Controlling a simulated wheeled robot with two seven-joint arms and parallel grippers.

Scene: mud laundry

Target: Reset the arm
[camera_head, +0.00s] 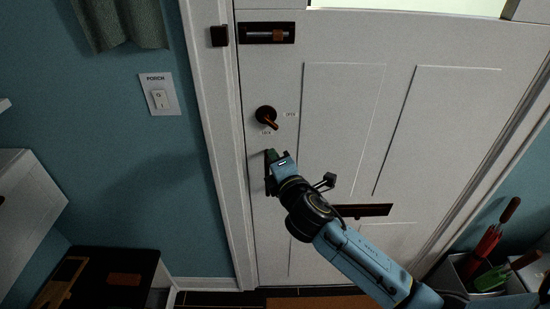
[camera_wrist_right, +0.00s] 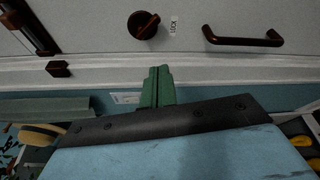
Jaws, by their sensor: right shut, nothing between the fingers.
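My right arm reaches in from the lower right in the head view. Its gripper (camera_head: 273,156) is in front of the white door (camera_head: 340,120), just below the brown turn knob (camera_head: 266,115) and over part of a dark pull handle (camera_head: 267,178). In the right wrist view the green fingers (camera_wrist_right: 157,88) are together and empty. That view also shows the knob (camera_wrist_right: 143,24) and the handle (camera_wrist_right: 242,38), both apart from the fingertips in the picture. My left gripper is not in view.
A brown bolt (camera_head: 266,33) is high on the door, with its keeper (camera_head: 219,36) on the frame. A letter slot (camera_head: 362,211) is lower down. A light switch (camera_head: 160,98) is on the blue wall. A bin with tools (camera_head: 460,268) stands at the lower right, a dark cabinet (camera_head: 120,262) at the lower left.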

